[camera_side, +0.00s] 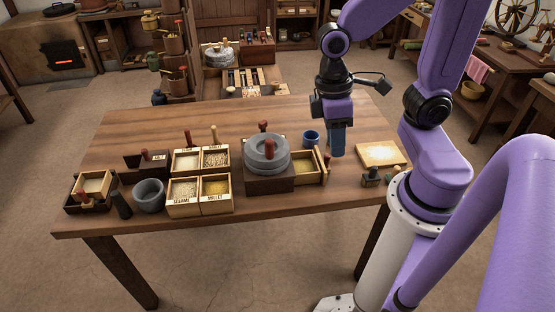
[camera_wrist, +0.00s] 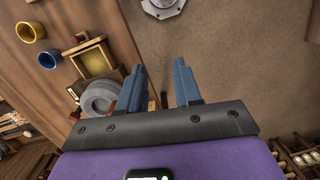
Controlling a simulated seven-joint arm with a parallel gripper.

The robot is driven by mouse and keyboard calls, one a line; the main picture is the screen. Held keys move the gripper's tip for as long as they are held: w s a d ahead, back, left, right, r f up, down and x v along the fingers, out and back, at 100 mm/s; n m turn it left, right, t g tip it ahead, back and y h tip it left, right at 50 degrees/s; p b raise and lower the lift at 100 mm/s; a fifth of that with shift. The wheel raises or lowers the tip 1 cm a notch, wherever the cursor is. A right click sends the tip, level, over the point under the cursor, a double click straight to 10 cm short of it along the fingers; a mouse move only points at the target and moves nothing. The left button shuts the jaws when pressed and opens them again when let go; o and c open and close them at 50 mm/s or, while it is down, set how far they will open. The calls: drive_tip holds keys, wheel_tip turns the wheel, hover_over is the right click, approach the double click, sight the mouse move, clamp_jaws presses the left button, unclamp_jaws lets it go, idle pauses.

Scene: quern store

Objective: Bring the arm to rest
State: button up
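My gripper (camera_side: 337,141) hangs fingers down in the side view, right of the stone quern, with its fingers seen edge-on. In the wrist view its two blue fingers (camera_wrist: 158,86) stand apart, with only brown floor between them. It holds nothing. The grey quern (camera_side: 268,157) sits on a dark wooden block with a red-brown handle on top; it also shows in the wrist view (camera_wrist: 98,98), left of the fingers. A blue cup (camera_side: 311,138) stands on the table between the quern and my gripper.
The wooden table (camera_side: 245,113) has bare room along its back. A tray (camera_side: 308,169) juts from the quern block. Labelled grain boxes (camera_side: 184,191), a grey mortar (camera_side: 149,195) and a small box (camera_side: 97,184) fill the left. A pale board (camera_side: 380,155) lies at right. The wrist view shows a yellow cup (camera_wrist: 29,33).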

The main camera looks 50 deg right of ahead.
drive_tip(key=s+n, duration=0.1)
drive_tip(key=s+a+r+n+t, duration=0.1)
drive_tip(key=s+n, duration=0.1)
drive_tip(key=s+a+n+t, duration=0.1)
drive_tip(key=n, duration=0.1)
drive_tip(key=shift+s+r+y, duration=0.25)
drive_tip(key=shift+r+y, duration=0.05)
drive_tip(key=shift+y, duration=0.1)
idle(1.5)
